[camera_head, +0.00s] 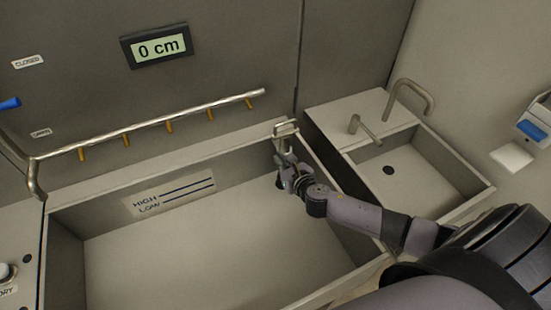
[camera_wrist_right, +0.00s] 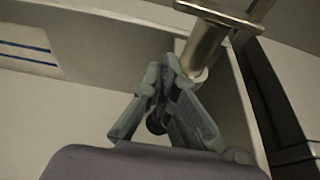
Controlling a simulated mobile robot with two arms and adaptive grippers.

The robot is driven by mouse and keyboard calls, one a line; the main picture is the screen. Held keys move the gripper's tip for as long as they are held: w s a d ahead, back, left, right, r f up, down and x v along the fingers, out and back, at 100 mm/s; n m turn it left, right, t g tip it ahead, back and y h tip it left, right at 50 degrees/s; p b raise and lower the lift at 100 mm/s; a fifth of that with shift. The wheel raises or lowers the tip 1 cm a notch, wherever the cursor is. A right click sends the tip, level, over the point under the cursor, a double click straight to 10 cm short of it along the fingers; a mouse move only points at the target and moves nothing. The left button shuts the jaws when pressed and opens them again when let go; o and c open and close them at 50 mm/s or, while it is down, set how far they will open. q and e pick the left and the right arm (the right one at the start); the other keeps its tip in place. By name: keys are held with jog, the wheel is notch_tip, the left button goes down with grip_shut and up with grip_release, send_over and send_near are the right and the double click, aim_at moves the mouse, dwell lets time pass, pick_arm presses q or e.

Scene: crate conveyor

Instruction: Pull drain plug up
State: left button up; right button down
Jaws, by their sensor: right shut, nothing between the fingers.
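A metal post with a flat T-shaped handle (camera_head: 286,129), which looks like the drain plug, stands at the far right corner of the large basin (camera_head: 150,262). The right wrist view shows its thick round post (camera_wrist_right: 204,48) close up. My right gripper (camera_head: 283,166) reaches in from the right. In the right wrist view its fingertips (camera_wrist_right: 172,68) are together and empty, right beside the lower end of the post. I cannot tell whether they touch it. A dark round spot (camera_wrist_right: 156,123) shows partly between the fingers. My left gripper is out of view.
A display (camera_head: 158,46) reads 0 cm on the back wall. A metal rail (camera_head: 150,126) with several brown pegs runs along the basin's back. A small sink (camera_head: 425,172) with a faucet (camera_head: 410,92) is at right. A blue lever (camera_head: 10,103) sits at far left.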

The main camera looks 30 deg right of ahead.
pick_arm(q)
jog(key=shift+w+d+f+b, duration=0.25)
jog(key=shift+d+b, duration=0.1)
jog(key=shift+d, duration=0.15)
pick_arm(e)
jog(key=v, duration=0.7)
jog(key=shift+s+d+r, duration=0.2)
jog(key=shift+s+d, duration=0.05)
jog(key=shift+s, duration=0.1)
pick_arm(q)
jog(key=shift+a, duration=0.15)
